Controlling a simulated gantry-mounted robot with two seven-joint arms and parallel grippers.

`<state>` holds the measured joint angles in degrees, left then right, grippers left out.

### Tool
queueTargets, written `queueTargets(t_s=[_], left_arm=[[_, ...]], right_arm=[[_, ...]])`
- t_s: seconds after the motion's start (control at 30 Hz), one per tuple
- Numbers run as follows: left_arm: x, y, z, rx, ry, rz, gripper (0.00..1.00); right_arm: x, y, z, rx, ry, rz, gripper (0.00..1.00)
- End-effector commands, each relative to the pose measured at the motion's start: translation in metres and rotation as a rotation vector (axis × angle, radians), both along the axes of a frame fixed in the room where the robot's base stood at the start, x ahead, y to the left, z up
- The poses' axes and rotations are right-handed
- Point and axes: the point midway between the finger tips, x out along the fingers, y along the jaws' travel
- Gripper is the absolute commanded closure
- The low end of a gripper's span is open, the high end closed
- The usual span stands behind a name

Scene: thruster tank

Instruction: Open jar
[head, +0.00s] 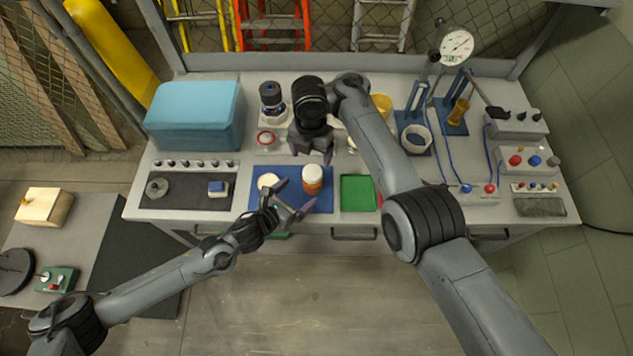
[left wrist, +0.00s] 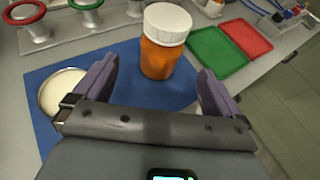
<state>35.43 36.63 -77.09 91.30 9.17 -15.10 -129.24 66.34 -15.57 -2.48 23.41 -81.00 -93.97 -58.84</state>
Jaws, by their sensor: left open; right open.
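The jar, an orange bottle with a white lid (head: 313,179), stands upright on a blue mat (head: 322,205). In the left wrist view the orange jar body (left wrist: 160,60) and its white lid (left wrist: 167,24) show clearly, with the lid on. My left gripper (head: 294,197) is open at the front of the mat. Its fingers (left wrist: 158,90) are apart, with the jar beyond and between them, and I see no contact. My right gripper (head: 313,152) is open above the bench, behind the jar in the head view. It is empty and apart from the lid.
A round pale dish (head: 268,181) lies left on the mat, close to my left gripper. Green tray (head: 357,193) and red tray (left wrist: 246,35) lie to the right. Red-ringed stand (head: 266,138) and green-ringed stand (left wrist: 86,8) stand behind. A blue box (head: 195,115) sits back left.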

Motion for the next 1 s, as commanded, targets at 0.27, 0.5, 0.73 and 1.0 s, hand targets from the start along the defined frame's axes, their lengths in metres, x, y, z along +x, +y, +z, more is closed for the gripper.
queueTargets(t_s=[0.27, 0.5, 0.73, 1.0], left_arm=[[0.032, -0.027, -0.016, -0.002, 0.001, 0.002, 0.01], [0.052, -0.043, -0.027, -0.002, 0.002, 0.001, 0.01], [0.061, -0.05, -0.032, -0.002, 0.001, 0.002, 0.01], [0.062, -0.051, -0.032, -0.002, 0.002, 0.001, 0.01]], right_arm=[[0.0, 0.0, 0.0, 0.0, 0.0, -0.003, 0.18], [0.0, 0.0, -0.001, 0.0, 0.0, -0.004, 0.18], [0.0, 0.0, -0.001, 0.0, 0.0, -0.004, 0.18], [0.0, 0.0, -0.001, 0.0, 0.0, -0.004, 0.18]])
